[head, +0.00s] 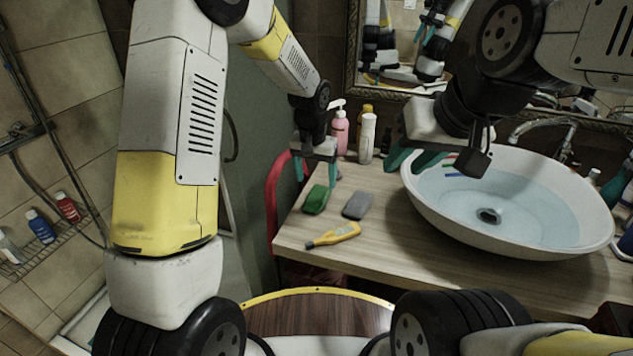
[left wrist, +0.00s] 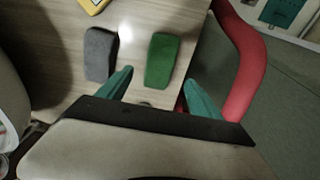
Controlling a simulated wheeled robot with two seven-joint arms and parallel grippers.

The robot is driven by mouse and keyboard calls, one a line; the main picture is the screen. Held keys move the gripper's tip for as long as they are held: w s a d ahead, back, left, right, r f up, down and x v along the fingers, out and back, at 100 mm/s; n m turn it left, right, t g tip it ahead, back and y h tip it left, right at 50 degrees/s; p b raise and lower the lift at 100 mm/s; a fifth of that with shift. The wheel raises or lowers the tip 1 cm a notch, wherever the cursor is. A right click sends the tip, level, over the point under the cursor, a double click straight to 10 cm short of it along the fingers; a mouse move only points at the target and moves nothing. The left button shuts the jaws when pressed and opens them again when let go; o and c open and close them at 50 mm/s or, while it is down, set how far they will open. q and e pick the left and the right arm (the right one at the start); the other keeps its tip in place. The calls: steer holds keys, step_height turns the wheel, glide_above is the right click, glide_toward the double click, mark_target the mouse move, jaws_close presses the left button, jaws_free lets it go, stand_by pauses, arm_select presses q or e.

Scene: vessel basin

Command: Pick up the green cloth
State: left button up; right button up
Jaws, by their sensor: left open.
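The green cloth (head: 315,199) lies on the wooden counter near its left edge. In the left wrist view the green cloth (left wrist: 161,60) is a small rounded block, just beyond the gap between my fingertips. My left gripper (head: 315,172) is open and empty, above the counter and just behind the cloth in the head view. Its teal fingers (left wrist: 160,85) are apart and do not hold the cloth.
A grey cloth (head: 357,206) lies right of the green one. A yellow tool (head: 333,235) lies in front. A pink bottle (head: 340,133) and a white bottle (head: 367,138) stand behind. The basin (head: 510,245) fills the right. A red curved frame (head: 272,200) flanks the counter's left edge.

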mark_target(317, 194)
arm_select(q)
steer(key=f, duration=0.6)
steer(key=shift+w+d+f, duration=0.2)
steer(key=shift+w+d, duration=0.05)
steer(key=shift+w, duration=0.05)
steer(key=shift+c, duration=0.2)
steer(key=c, duration=1.4)
steer(key=shift+r, duration=0.55)
steer(key=r, duration=0.1)
steer(key=s+r, duration=0.1)
steer(key=shift+a+r, duration=0.1)
steer(key=shift+r, duration=0.25)
steer(key=s+a, duration=0.1)
steer(key=s, duration=0.4)
steer(key=s+a+r, duration=0.1)
steer(key=s, duration=0.3)
steer(key=s+a, duration=0.1)
steer(key=s, duration=0.4)
steer(key=shift+s+r, duration=0.15)
steer(key=shift+s, duration=0.2)
